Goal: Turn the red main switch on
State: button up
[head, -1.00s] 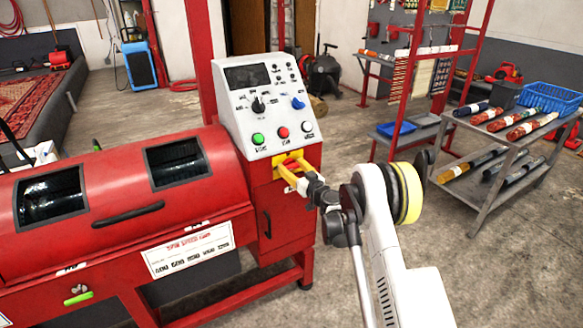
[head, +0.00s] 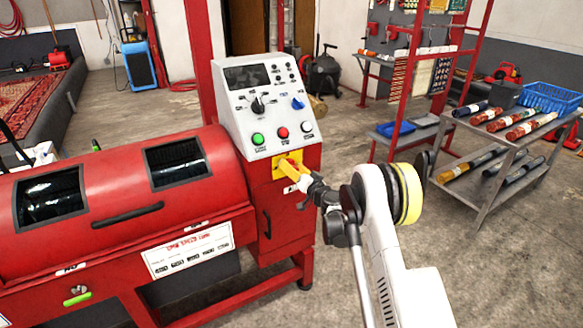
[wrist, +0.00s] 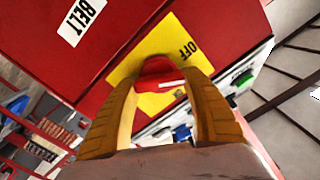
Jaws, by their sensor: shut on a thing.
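The red main switch (wrist: 158,70) is a red knob on a yellow plate (wrist: 192,30) marked OFF, seen in the wrist view. In the head view the yellow plate (head: 277,174) is on the front of the red machine, below the sloped control panel. My gripper (head: 285,164) is at this plate. In the wrist view its two yellow fingers (wrist: 160,88) are shut on the red knob, one on each side. In the head view the fingers hide the knob. I cannot read the knob's exact angle.
The red drum machine (head: 110,190) fills the left. A grey cart (head: 480,200) with rolled rugs stands right. Floor between is clear.

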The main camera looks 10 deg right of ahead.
jog(key=m, duration=0.6)
jog(key=shift+d+f+m, duration=0.1)
jog(key=shift+f+m, duration=0.05)
jog(key=shift+m, duration=0.15)
jog(key=m, duration=0.5)
jog(key=shift+f, duration=0.1)
dwell(0.3)
jog(key=o, duration=1.2)
jog(key=v, duration=1.2)
